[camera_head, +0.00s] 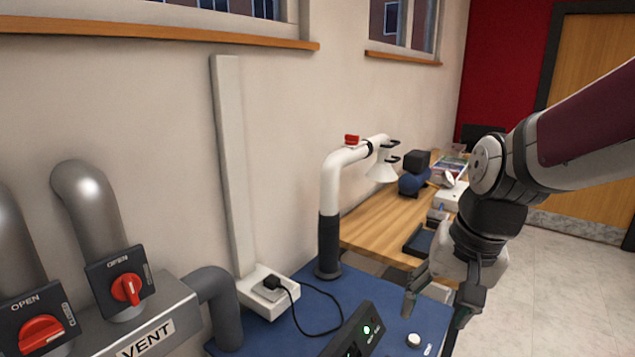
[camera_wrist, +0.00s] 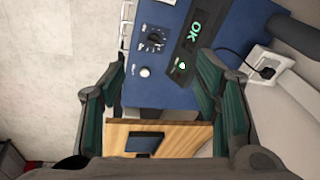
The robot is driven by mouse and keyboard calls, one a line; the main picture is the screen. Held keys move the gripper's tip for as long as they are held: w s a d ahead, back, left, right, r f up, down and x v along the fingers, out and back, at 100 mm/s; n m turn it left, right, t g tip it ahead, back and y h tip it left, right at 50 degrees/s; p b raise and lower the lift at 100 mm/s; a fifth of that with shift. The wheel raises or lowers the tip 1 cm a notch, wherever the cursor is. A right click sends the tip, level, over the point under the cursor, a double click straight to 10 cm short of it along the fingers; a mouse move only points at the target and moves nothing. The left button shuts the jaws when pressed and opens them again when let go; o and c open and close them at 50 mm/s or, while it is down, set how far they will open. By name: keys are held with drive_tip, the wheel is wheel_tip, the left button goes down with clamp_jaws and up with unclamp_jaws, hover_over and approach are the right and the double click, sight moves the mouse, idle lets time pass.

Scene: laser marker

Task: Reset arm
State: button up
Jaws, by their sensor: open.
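My gripper (camera_head: 436,308) is at the right of the head view, pointing down beside the right end of the blue machine top (camera_head: 395,300). In the wrist view my gripper (camera_wrist: 162,62) shows two green-padded fingers spread wide apart with nothing held between them. The blue machine face (camera_wrist: 205,18) lies beyond the fingers, with a black dial (camera_wrist: 154,40), a white knob (camera_wrist: 145,72) and a dark panel with a green lit OK (camera_wrist: 194,32). The fingers hide part of it.
A white fume arm (camera_head: 331,185) stands at the machine's back. Two red-handled vent valves (camera_head: 126,289) are at left. A wooden desk (camera_head: 385,225) with several items runs along the wall. The floor at right (camera_head: 570,290) is clear.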

drive_tip(key=s+d+r+n+t+h, duration=0.1)
drive_tip(key=s+r+n, duration=0.3)
drive_tip(key=s, duration=1)
drive_tip(key=shift+d+r+t, duration=0.2)
drive_tip(key=shift+r+t, duration=0.4)
drive_tip(key=shift+t, duration=0.1)
drive_tip(key=shift+s+a, duration=0.1)
